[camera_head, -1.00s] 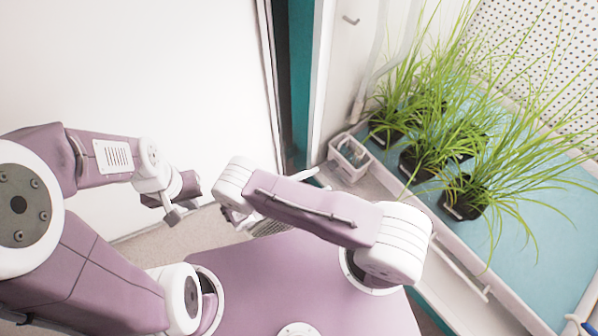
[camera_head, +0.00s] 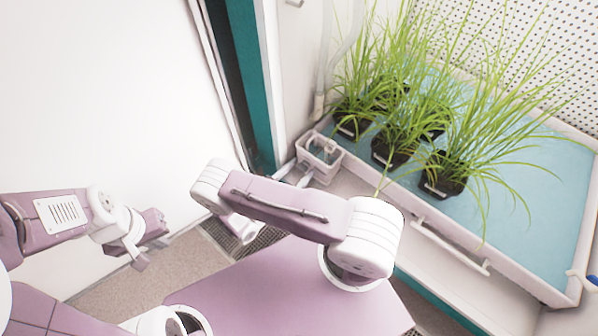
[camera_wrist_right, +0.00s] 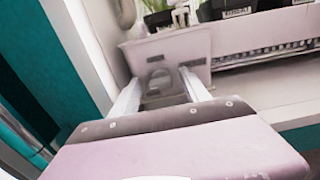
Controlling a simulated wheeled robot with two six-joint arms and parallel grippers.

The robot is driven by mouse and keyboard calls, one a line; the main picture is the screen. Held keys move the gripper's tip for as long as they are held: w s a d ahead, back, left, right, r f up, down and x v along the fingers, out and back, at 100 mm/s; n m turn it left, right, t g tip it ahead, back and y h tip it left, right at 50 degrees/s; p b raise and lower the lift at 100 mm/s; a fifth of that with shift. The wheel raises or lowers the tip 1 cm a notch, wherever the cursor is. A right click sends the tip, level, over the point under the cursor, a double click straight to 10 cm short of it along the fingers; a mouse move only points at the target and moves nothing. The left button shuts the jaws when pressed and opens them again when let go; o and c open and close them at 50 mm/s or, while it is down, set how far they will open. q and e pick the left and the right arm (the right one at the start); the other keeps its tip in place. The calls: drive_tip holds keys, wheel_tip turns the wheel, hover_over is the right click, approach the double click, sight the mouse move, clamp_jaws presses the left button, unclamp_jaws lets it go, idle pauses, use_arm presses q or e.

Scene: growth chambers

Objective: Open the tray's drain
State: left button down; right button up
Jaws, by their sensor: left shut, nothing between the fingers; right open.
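The tray (camera_head: 575,262) has a pale rim and a blue-green floor. A small white open-topped box (camera_head: 322,166) with a grey fitting inside sits at its left corner; it also shows in the right wrist view (camera_wrist_right: 190,45). My right gripper (camera_head: 296,173) is open at the box's near side. In the right wrist view its fingers (camera_wrist_right: 160,88) stand either side of a grey part with a rounded hole (camera_wrist_right: 158,80); I cannot tell whether they touch it. A blue-handled fitting (camera_head: 580,279) is at the tray's right corner, partly cut off. My left gripper (camera_head: 139,262) is shut and empty, away from the tray.
Several black pots (camera_head: 442,176) of tall grass stand in the tray. A white handle bar (camera_head: 450,247) runs along the front below the rim. A teal door-frame post (camera_head: 250,85) stands left of the box. A white wall (camera_head: 100,90) fills the left; some floor (camera_head: 165,270) is clear.

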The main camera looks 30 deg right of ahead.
drive_tip(key=shift+c, duration=0.3)
clamp_jaws()
drive_tip(key=shift+m, duration=0.3)
drive_tip(key=m+p, duration=0.1)
drive_tip(key=m, duration=0.1)
drive_tip(key=shift+s+r+m+p, duration=0.1)
drive_tip(key=shift+m+p, duration=0.2)
drive_tip(key=shift+p, duration=0.1)
drive_tip(key=m+p, duration=0.2)
drive_tip(key=m, duration=0.3)
drive_tip(key=shift+s, duration=0.1)
drive_tip(key=m+p, duration=0.1)
drive_tip(key=m, duration=0.2)
drive_tip(key=m+p, duration=0.1)
drive_tip(key=m, duration=0.1)
drive_tip(key=shift+d+f+m, duration=0.1)
drive_tip(key=shift+f+m, duration=0.1)
drive_tip(key=shift+m, duration=0.2)
drive_tip(key=shift+s+f+m+p, duration=0.15)
drive_tip(key=shift+m+p, duration=0.6)
drive_tip(key=shift+m, duration=1.25)
